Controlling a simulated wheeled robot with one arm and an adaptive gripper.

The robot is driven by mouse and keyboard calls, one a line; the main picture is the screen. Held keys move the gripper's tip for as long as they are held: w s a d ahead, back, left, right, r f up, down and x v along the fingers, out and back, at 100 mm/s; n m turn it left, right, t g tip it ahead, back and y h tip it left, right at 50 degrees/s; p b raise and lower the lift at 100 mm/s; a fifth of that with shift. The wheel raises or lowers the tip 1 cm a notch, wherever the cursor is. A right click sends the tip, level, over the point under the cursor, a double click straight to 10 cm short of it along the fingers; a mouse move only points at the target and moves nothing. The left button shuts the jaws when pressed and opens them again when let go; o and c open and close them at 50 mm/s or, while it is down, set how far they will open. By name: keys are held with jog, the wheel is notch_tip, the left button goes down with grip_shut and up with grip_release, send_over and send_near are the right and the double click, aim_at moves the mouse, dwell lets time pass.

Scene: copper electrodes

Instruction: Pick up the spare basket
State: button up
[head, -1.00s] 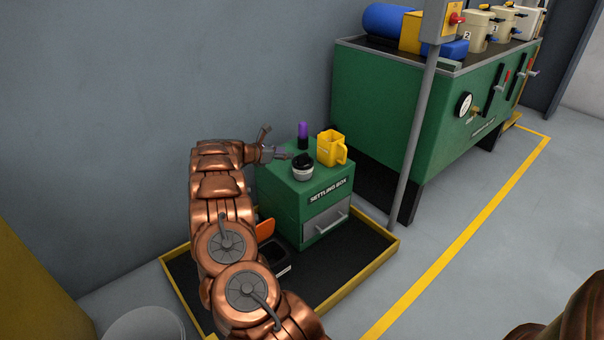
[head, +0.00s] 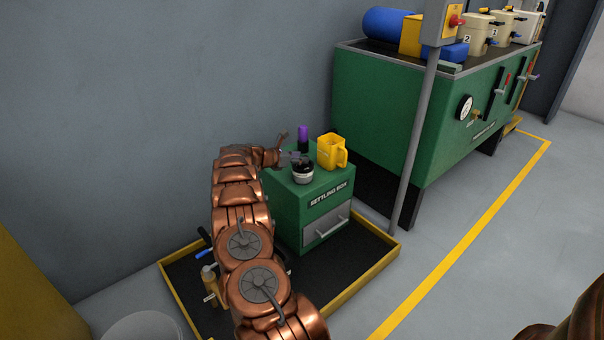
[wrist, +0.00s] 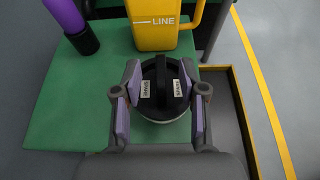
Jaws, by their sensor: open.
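The spare basket (head: 303,177) is a small round container with a black top and a pale lower body. It stands on top of the green settling box (head: 318,207). In the wrist view the basket (wrist: 163,108) shows a black handle bar across its top and two white labels reading SPARE. My gripper (head: 295,156) is at the basket from the left in the head view. In the wrist view my gripper's (wrist: 160,88) lilac-padded fingers are open, one on each side of the basket. I cannot tell whether either pad touches it.
A yellow jug (head: 331,152) and a dark bottle with a purple top (head: 303,138) stand behind the basket on the box. A yellow-rimmed tray (head: 352,290) surrounds the box. A grey post (head: 415,135) and a large green tank (head: 385,110) stand to the right.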

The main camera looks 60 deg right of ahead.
grip_shut()
dwell(0.3)
dwell(0.4)
